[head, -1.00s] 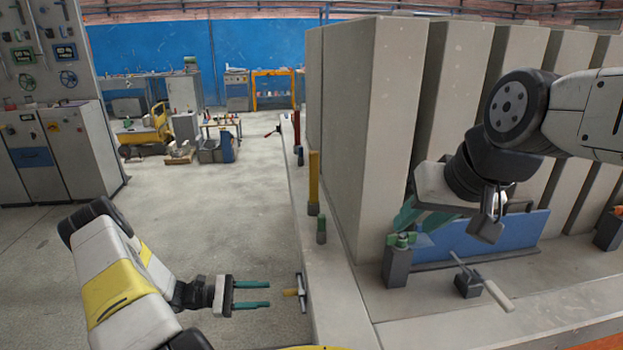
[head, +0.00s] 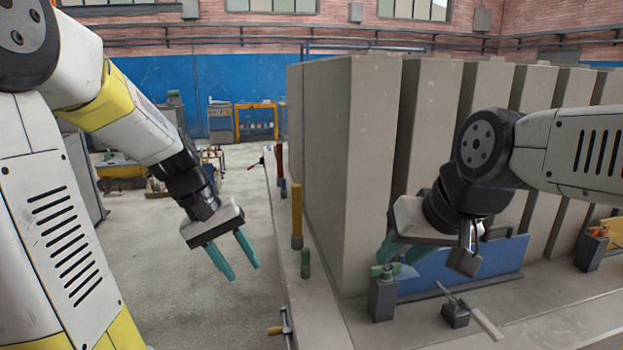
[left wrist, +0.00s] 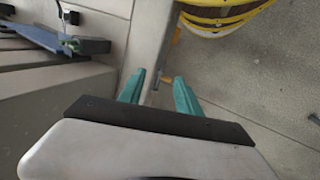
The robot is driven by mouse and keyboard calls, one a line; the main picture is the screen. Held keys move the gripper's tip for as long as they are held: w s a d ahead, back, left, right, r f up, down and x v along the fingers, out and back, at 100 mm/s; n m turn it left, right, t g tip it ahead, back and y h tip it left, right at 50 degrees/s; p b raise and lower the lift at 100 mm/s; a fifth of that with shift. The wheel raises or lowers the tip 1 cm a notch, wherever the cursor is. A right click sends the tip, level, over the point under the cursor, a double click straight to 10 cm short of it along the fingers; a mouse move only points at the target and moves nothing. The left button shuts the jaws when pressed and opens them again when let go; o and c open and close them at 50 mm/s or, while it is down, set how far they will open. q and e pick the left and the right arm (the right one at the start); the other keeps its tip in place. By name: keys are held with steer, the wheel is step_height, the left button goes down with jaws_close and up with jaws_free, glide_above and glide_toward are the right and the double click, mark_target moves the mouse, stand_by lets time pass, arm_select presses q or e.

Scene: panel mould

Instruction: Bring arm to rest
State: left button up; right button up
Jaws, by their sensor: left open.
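My left gripper (head: 233,258) hangs over the floor left of the mould's edge, with its teal fingers apart and empty. In the left wrist view its two fingers (left wrist: 159,85) are spread, with nothing between them but the pale ledge and floor far below. My right gripper (head: 388,255) is at the blue plate (head: 470,265) in front of the grey panels. Its teal fingers reach down near a green-topped clamp post (head: 382,298). Whether they touch the post or hold anything is hidden by the gripper body.
Tall grey panels (head: 375,150) stand in a row on the right. A yellow post (head: 296,215) and a short green post (head: 305,263) stand on the ledge. A T-handled tool (head: 285,328) is at the ledge's edge. Open floor (head: 240,190) lies to the left.

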arm_select(q)
steer(key=s+r+m+t+y, duration=0.2)
steer(key=s+r+t, duration=0.3)
steer(key=s+r, duration=0.3)
steer(key=shift+s+d+r+m+t, duration=0.15)
steer(key=shift+s+r+m+t, duration=0.2)
steer(key=shift+s+m, duration=0.35)
steer(key=shift+w, duration=0.15)
steer(key=shift+c, duration=0.4)
